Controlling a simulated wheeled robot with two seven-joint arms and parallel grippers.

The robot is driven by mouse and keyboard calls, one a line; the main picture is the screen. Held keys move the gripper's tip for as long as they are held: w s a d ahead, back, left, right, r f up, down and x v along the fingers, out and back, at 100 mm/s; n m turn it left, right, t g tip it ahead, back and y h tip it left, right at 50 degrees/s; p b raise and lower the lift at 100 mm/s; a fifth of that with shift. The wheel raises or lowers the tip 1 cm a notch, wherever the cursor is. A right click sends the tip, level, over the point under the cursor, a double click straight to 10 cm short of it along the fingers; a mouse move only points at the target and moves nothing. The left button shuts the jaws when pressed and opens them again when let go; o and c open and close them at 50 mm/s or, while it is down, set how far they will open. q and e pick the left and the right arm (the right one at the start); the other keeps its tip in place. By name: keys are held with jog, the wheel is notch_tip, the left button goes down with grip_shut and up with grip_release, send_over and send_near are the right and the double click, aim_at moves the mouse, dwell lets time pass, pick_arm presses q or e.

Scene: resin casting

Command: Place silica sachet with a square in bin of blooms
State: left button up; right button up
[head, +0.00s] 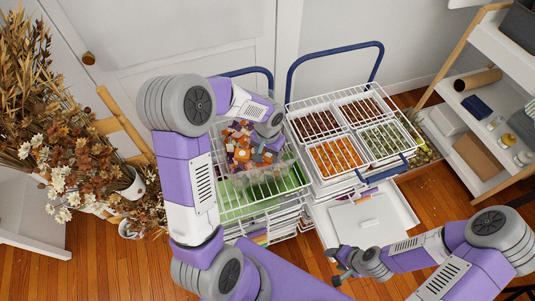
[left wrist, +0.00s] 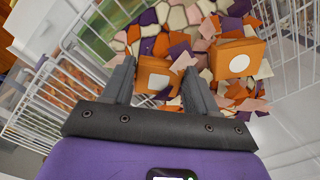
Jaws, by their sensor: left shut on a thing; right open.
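My left gripper (head: 258,153) reaches down into the bin of orange, purple and cream pieces (head: 238,140) in the left wire cart. In the left wrist view its two dark fingers (left wrist: 157,72) are shut on an orange sachet (left wrist: 150,78) with a pale mark, whose shape I cannot tell clearly. The sachet is among the loose pieces. A second orange sachet (left wrist: 232,54) with a white, round-looking mark lies to the right of the fingers. My right gripper (head: 343,262) is open and empty, low by the white lidded box. Which bin holds blooms is not clear.
The right wire cart (head: 288,104) holds bins of dark red, orange (head: 335,157) and green (head: 385,139) bits under a wire grid. A white lidded box (head: 366,222) sits in front. Dried flowers (head: 60,150) stand at left, a shelf (head: 500,50) at right.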

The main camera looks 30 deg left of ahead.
aim_at(267, 156)
pick_arm(q)
jog(key=shift+f, duration=0.1)
jog(key=shift+f, duration=0.15)
jog(key=o, duration=1)
jog(key=shift+r, duration=0.2)
notch_tip(267, 156, up, 12)
jog(key=shift+p, duration=1)
